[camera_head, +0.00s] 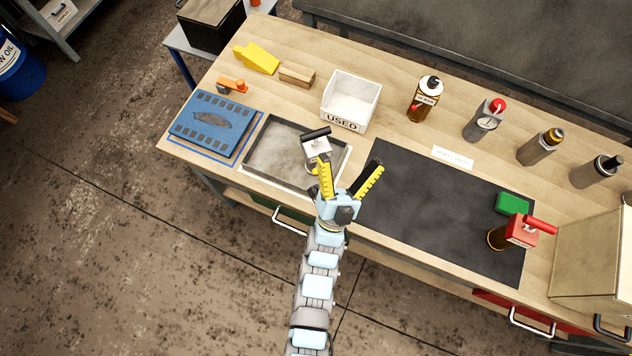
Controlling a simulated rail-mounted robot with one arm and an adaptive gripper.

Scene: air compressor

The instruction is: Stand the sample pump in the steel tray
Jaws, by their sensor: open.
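The steel tray (262,125) is a shallow grey tray at the table's front edge, left of the dark mat. A pump with a pale square head (317,147), a black bar handle and a yellowish lower part appears upright at the tray's right end. A similar pump with a red head and red handle (520,233) and an amber jar stands on the mat's right end. My gripper (348,178) is open over the tray's right edge, its yellow fingers spread. The left finger overlaps the pale pump's lower part, so contact is unclear; nothing shows between the fingers.
A white bin marked USED (343,124) stands behind the tray, and a blue slotted plate (225,112) lies left of it. Several bottles and canisters line the back right. A green block (513,203) and a tan box (590,255) are at right. The dark mat's middle (430,200) is clear.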

